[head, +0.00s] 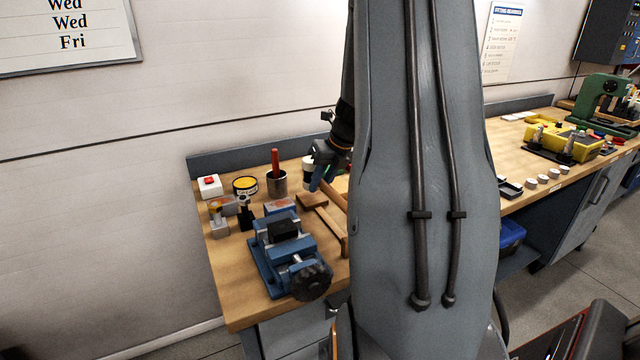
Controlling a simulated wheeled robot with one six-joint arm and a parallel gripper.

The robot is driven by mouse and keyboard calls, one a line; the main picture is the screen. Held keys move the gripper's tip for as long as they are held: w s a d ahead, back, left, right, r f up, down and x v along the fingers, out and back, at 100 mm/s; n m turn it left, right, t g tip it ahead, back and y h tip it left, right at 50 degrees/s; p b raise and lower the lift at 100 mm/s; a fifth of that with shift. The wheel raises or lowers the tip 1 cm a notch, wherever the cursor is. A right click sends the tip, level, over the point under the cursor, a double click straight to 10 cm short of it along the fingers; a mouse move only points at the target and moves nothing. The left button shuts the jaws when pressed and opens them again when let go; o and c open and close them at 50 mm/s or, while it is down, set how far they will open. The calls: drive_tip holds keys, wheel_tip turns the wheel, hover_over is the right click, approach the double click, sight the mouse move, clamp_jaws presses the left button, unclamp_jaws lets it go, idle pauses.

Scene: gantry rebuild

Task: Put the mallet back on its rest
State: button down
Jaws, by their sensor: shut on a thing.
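My gripper (319,180) is at the back of the near bench, left of my large grey arm link. A wooden block like a mallet head (311,200) shows just below the fingers. Light wooden bars (331,226) run from beside it toward the lower right, and my arm hides their right side. I cannot tell which wooden part is the mallet's handle and which is its rest, nor whether the mallet touches the bench.
A blue vise (285,250) stands in front of the wooden parts. The wall is close behind. The bench's front left corner is clear.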

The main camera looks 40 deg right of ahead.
drive_tip(key=shift+f+b, duration=1)
drive_tip(key=shift+b, duration=0.15)
drive_tip(key=shift+f, duration=0.65)
drive_tip(key=c, duration=1.5)
unclamp_jaws()
drive_tip(key=b+v, duration=0.1)
drive_tip(key=v, duration=0.6)
drive_tip(key=shift+s+r, duration=0.2)
drive_tip(key=shift+r, duration=0.15)
